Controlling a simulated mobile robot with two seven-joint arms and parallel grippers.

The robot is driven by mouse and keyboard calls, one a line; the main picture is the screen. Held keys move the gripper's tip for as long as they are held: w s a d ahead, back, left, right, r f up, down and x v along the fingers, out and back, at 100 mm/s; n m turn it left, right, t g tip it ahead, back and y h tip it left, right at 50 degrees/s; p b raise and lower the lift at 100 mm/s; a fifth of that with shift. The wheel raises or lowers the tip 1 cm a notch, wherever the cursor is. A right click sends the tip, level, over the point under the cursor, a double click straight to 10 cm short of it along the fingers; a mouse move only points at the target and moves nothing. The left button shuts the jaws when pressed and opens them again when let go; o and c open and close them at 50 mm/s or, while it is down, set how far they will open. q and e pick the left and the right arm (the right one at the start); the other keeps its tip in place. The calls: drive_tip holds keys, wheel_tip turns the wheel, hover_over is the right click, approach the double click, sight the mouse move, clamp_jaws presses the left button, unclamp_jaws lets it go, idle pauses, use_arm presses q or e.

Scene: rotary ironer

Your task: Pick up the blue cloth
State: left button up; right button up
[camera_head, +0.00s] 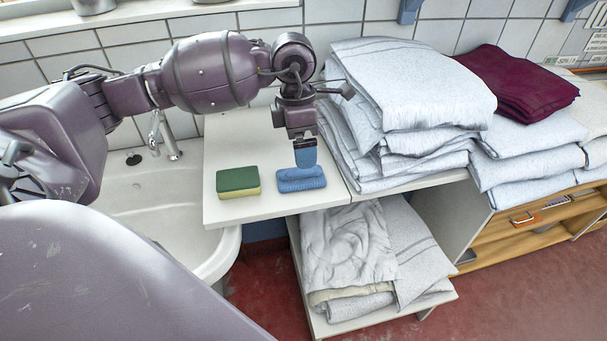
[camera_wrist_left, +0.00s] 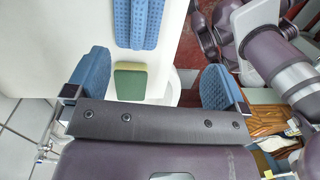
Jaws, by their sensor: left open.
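The folded blue cloth (camera_head: 301,180) lies flat on the white counter, near its front edge, in the head view. In the left wrist view the cloth (camera_wrist_left: 137,24) is at the top, ribbed and dimpled, in line with the gap between the fingers. My left gripper (camera_head: 306,156) points down with its blue fingertips just above or behind the cloth; whether they touch it I cannot tell. In the left wrist view its two blue fingers (camera_wrist_left: 155,78) stand wide apart with nothing gripped. My right gripper does not show.
A green and yellow sponge (camera_head: 238,183) lies left of the cloth on the counter (camera_head: 232,150). A white sink (camera_head: 130,190) with a tap is farther left. Stacked white linens (camera_head: 410,85) stand close on the right, with a maroon cloth (camera_head: 517,82) beyond. More linens (camera_head: 345,245) lie on a lower shelf.

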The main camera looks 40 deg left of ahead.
sight(296, 170)
use_arm(q)
drive_tip(key=shift+y, duration=0.6)
drive_tip(key=f, duration=0.3)
drive_tip(key=a+f, duration=0.1)
drive_tip(key=f, duration=0.2)
drive_tip(key=a+f+b, duration=0.1)
drive_tip(key=f, duration=0.2)
drive_tip(key=shift+w+f, duration=0.3)
drive_tip(key=shift+w, duration=0.1)
drive_tip(key=c, duration=1)
drive_tip(key=shift+r, duration=0.1)
wheel_tip(296, 170, up, 20)
drive_tip(key=p, duration=0.2)
